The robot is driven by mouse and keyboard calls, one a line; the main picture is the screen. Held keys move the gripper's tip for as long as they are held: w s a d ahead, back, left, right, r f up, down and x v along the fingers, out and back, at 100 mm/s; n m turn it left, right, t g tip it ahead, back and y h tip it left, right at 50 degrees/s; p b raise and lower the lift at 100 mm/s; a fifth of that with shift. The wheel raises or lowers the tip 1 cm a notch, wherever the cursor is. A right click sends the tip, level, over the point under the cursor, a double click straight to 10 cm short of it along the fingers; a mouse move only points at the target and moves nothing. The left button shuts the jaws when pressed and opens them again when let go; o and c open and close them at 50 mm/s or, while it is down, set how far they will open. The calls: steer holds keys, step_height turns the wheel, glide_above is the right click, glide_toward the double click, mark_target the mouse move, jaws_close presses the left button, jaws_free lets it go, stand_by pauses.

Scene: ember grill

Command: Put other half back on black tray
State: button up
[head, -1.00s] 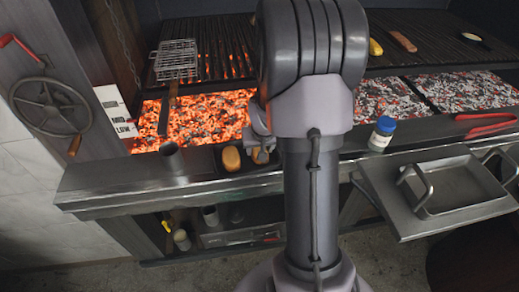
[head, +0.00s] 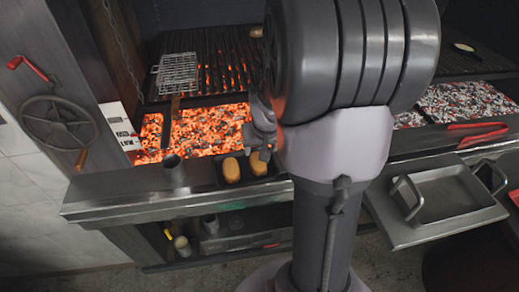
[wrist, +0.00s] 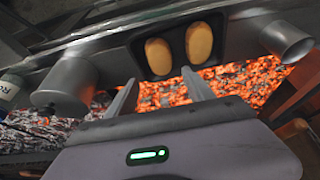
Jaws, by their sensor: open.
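The black tray (head: 244,184) lies on the steel ledge in front of the glowing coals. Two tan, rounded halves lie side by side in it: the left half (head: 231,171) and the right half (head: 258,164). In the wrist view, the tray (wrist: 179,62) shows both halves, one at left (wrist: 159,56) and one at right (wrist: 199,42). My gripper (head: 264,149) is open and empty, just above the right half in the head view. In the wrist view, my gripper's fingers (wrist: 159,77) are spread apart, with nothing between them.
A steel cup (head: 173,170) stands left of the tray. A wire grill basket (head: 177,72) lies on the grate above hot coals (head: 200,128). Red tongs (head: 480,133) and a steel pan (head: 440,195) are at right. My arm hides the middle.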

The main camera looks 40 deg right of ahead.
steer(key=s+a+r+t+y, duration=0.1)
steer(key=s+a+r, duration=0.1)
steer(key=a+r, duration=1)
steer(key=s+a+r+n+y, duration=0.1)
steer(key=s+a+r+y, duration=0.1)
steer(key=s+a, duration=1)
steer(key=a+y, duration=0.1)
steer(key=a, duration=0.3)
steer(key=shift+r+n+t, duration=0.4)
steer(key=shift+a, duration=0.1)
